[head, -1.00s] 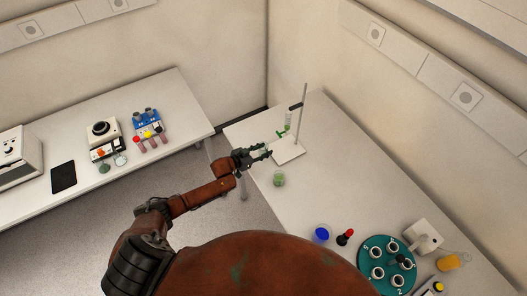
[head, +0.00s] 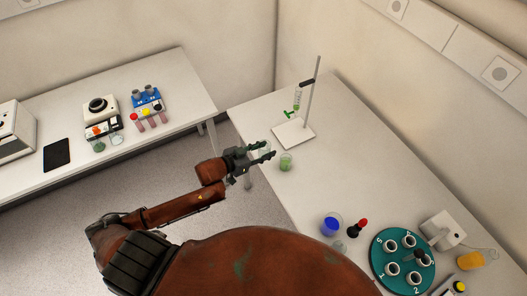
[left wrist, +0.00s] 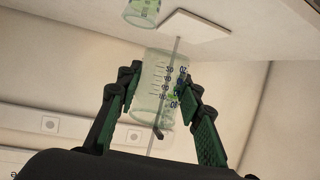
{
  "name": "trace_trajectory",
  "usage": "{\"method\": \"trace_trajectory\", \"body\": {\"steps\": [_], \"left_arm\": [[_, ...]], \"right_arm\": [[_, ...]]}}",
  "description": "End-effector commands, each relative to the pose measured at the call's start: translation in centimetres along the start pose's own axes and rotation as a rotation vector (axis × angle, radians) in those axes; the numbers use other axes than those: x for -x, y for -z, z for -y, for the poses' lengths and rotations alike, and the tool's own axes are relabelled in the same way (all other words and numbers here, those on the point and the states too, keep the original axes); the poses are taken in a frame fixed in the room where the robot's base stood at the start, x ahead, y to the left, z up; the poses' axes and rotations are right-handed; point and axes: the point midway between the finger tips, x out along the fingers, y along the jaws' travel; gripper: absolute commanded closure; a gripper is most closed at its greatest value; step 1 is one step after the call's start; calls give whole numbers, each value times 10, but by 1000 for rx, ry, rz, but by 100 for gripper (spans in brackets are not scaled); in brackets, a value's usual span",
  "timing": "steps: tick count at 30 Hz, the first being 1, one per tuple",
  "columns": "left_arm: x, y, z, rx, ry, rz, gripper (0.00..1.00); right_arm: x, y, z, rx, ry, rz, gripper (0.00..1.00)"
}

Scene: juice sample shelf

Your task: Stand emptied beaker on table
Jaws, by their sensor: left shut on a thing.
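My left gripper (head: 266,152) is shut on a clear, empty-looking beaker with dark markings (left wrist: 153,85). In the left wrist view the beaker sits between the two fingers (left wrist: 160,108). In the head view the gripper is near the left edge of the right-hand table (head: 345,145), beside a small beaker of green liquid (head: 286,163). The held beaker is mostly hidden by the fingers there, and I cannot tell its exact tilt or height above the table. My right gripper is not in view.
A burette stand (head: 294,134) with a tall rod stands just beyond the gripper. A blue-filled beaker (head: 331,225), a red-capped bottle (head: 358,230) and a teal carousel (head: 378,270) stand nearer. The table middle is clear. A second table (head: 180,75) stands left.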

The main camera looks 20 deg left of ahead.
Motion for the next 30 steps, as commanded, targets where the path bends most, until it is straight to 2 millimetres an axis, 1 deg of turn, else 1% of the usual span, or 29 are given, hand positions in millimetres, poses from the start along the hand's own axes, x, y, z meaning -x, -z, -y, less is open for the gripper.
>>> {"method": "trace_trajectory", "body": {"steps": [1,4,6,8,11,19,21,24,27,30], "left_arm": [[6,-1,-4,-3,-1,-1,91],[13,3,-8,-6,2,-3,91],[13,5,-6,-8,4,-4,91],[8,5,0,-9,6,-3,91],[-6,3,16,-10,7,-2,91],[-55,-7,66,-9,7,-3,91],[-67,-21,73,-7,6,-2,91],[-82,-32,84,-6,5,-3,91],[-92,-40,91,-8,4,-4,91],[-97,-45,94,-7,4,-3,91]], "right_arm": [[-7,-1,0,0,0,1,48],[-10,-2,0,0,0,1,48],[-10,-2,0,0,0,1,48],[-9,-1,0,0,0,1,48],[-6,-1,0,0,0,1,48],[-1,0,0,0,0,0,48],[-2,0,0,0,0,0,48],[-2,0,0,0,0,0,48],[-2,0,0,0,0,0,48],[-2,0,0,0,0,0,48]]}}
